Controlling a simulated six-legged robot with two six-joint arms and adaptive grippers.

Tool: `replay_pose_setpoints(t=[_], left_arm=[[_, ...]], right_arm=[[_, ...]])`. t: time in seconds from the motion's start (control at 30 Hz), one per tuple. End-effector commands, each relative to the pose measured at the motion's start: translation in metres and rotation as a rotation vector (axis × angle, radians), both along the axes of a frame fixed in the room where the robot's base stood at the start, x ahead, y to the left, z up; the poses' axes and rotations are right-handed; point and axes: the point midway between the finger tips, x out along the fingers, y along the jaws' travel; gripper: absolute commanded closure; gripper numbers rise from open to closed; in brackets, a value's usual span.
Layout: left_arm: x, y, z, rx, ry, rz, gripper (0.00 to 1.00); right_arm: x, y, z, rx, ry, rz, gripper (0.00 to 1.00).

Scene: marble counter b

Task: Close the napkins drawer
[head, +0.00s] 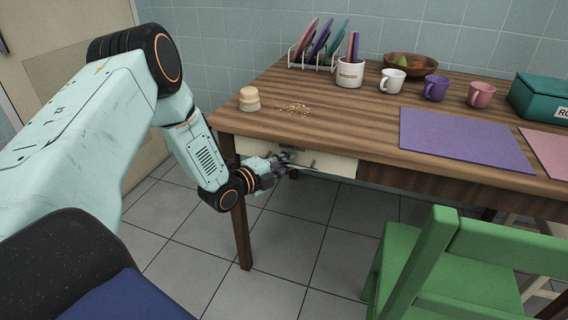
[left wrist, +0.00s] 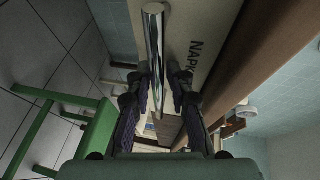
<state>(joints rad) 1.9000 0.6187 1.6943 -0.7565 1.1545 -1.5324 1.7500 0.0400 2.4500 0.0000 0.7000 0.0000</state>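The napkins drawer (head: 338,166) has a cream front with a dark label, set under the left part of the wooden table's top. In the head view it looks close to the table's front, but I cannot tell how far out it stands. My left gripper (head: 284,164) is in front of the drawer and hides part of it. In the left wrist view, the cream drawer front (left wrist: 204,22) shows part of its label. A shiny bar handle (left wrist: 154,45) runs between the spread fingers of my left gripper (left wrist: 160,88), with gaps visible beside it. My right gripper is not in view.
The wooden table (head: 345,112) carries a stacked-ring block (head: 249,99), crumbs (head: 293,109), a plate rack (head: 312,59), a white crock (head: 349,73), mugs, a bowl (head: 411,66) and a purple mat (head: 450,140). A green chair (head: 455,250) stands at right. The tiled floor below is clear at left.

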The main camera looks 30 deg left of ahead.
Motion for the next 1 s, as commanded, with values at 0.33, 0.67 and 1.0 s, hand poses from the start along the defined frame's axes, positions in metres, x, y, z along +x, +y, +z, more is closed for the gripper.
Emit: replay_pose_setpoints(t=[0.33, 0.67, 1.0], left_arm=[[-0.033, 0.008, 0.006, -0.005, 0.000, 0.006, 0.79], [-0.072, 0.013, 0.014, -0.006, -0.003, 0.005, 0.79], [-0.098, 0.019, 0.019, -0.004, -0.001, 0.008, 0.79]], right_arm=[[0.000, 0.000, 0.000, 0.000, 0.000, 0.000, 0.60], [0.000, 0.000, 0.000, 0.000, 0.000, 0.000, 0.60], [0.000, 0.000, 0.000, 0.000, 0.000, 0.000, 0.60]])
